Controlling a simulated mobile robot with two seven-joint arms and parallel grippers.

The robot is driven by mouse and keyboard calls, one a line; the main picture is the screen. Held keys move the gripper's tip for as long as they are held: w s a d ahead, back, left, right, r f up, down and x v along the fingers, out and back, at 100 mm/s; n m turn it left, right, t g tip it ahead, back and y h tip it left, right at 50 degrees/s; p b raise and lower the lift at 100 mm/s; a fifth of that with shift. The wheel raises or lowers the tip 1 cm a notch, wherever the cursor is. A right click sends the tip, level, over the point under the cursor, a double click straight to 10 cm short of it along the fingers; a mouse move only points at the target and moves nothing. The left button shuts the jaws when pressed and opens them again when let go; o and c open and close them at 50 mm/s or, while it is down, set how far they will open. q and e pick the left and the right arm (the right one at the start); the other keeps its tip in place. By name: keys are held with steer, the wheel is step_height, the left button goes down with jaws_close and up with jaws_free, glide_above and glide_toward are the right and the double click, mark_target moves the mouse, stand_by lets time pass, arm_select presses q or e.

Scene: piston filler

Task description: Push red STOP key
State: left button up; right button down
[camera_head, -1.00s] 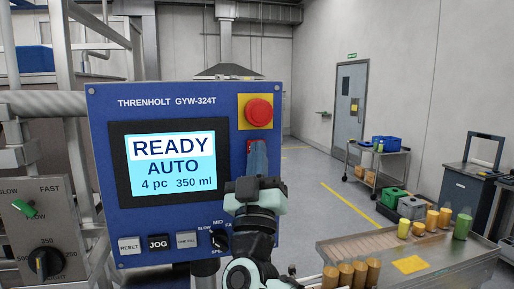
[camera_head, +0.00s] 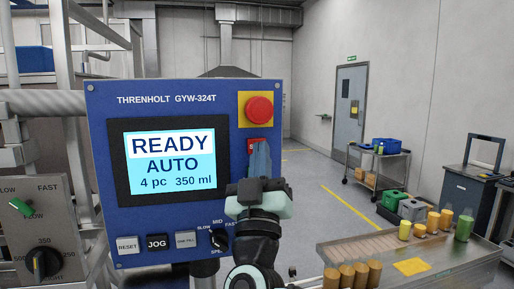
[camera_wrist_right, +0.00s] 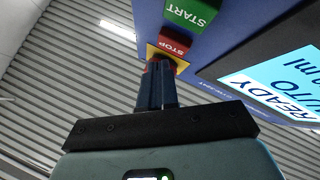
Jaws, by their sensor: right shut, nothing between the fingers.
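The red STOP key (camera_head: 254,146) is on the blue control panel, below the round red mushroom button, partly covered by my right fingers in the head view. In the right wrist view the STOP key (camera_wrist_right: 174,43) shows its label, between the green START key (camera_wrist_right: 190,12) and the mushroom button's yellow plate. My right gripper (camera_head: 261,146) is shut and empty, fingertips in front of the key's lower part in the head view. In the wrist view the gripper (camera_wrist_right: 159,64) has its tips beside the key, over the yellow plate. I cannot tell whether they touch anything. My left gripper is out of view.
The red mushroom button (camera_head: 259,110) sits close above the STOP key. The panel's lit screen (camera_head: 172,161) reads READY, AUTO. RESET, JOG and other controls line the panel's bottom. A conveyor table (camera_head: 350,250) with several containers stands at the lower right.

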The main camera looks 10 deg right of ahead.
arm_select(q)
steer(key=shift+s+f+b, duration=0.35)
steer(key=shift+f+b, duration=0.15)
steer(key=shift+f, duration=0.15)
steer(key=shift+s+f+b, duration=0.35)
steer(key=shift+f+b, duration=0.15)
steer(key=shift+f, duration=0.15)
arm_select(e)
steer(key=shift+s+d, duration=0.1)
steer(key=shift+s, duration=2.4)
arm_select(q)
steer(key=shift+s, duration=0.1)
